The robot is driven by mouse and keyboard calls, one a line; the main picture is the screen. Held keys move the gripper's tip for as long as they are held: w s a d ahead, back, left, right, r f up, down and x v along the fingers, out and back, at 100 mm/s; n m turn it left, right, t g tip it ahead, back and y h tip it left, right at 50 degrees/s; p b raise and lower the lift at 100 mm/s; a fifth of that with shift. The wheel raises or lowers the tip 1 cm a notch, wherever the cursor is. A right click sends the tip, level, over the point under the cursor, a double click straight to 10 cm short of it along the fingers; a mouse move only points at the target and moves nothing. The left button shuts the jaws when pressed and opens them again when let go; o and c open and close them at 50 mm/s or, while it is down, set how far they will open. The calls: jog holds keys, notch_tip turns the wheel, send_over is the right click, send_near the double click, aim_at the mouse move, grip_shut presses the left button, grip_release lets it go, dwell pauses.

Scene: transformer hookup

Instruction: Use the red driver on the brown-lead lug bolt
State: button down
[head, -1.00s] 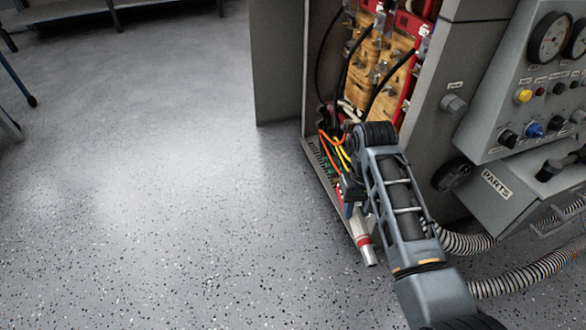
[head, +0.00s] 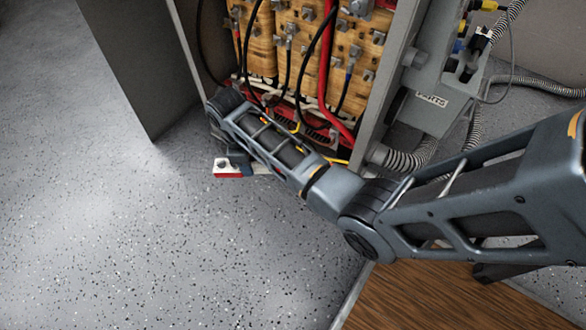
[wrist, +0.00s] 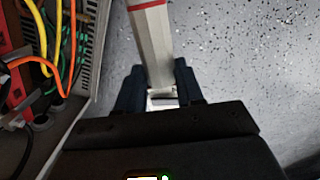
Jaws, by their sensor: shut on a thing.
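My gripper (wrist: 160,90) is shut on the red driver (wrist: 150,42), a pale grey-white body with a red band, in the wrist view. In the head view the driver's white end with its red stripe (head: 228,168) shows beside my gripper, low in front of the open cabinet and over the floor. Several metal lug bolts sit on the wooden panels (head: 300,35) inside the cabinet, with black and red leads on them. I cannot tell which bolt belongs to the brown lead. The driver is apart from the panels.
The open cabinet's side wall (head: 125,60) stands at left and its right post (head: 385,80) at right. Orange, yellow and green wires (wrist: 55,45) lie close at left in the wrist view. The speckled floor at left is clear.

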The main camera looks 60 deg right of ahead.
jog(key=s+d+n+p, duration=0.1)
jog(key=s, duration=0.1)
jog(key=s+d+n+p, duration=0.1)
jog(key=s+n, duration=0.1)
jog(key=s+d+n+p, duration=0.1)
jog(key=s+n, duration=0.1)
jog(key=shift+s+d+f+p, duration=0.25)
jog(key=shift+d+f+p, duration=0.1)
jog(key=shift+d, duration=0.05)
jog(key=s+f+n+p, duration=0.1)
jog(key=s+n+p, duration=0.2)
jog(key=s+n, duration=0.3)
jog(key=shift+s+d+f+p, duration=0.15)
jog(key=shift+s+d+p, duration=0.1)
jog(key=shift+s+p, duration=0.15)
jog(key=shift+p, duration=0.5)
jog(key=shift+w+d, duration=0.1)
jog(key=shift+d, duration=2.45)
jog(key=shift+p, duration=0.3)
jog(key=shift+d, duration=0.9)
